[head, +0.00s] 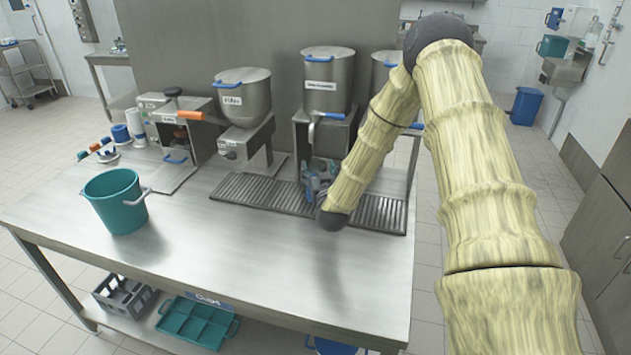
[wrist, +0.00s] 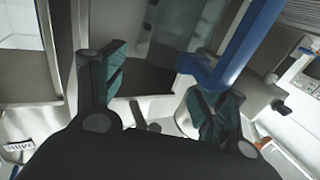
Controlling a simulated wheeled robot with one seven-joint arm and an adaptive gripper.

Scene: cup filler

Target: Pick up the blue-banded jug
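My gripper (head: 317,188) is at the end of the yellowish arm, low over the drip grate, under the middle dispenser. In the wrist view its two dark, teal-padded fingers (wrist: 160,85) stand wide apart, with nothing visibly pinched between them. A grey metallic vessel shape (head: 325,166) shows just behind the gripper and is mostly hidden by it. I cannot tell whether it is the jug, and no blue band can be made out. In the wrist view a thick blue bar (wrist: 245,42) crosses close to the right finger; I cannot tell what it belongs to.
A teal bucket (head: 117,203) stands on the steel table (head: 250,262) at left. Hopper dispensers (head: 243,98) and (head: 327,82), labelled and with blue handles, line the back. The grate (head: 262,192) lies before them. The table's front middle is clear.

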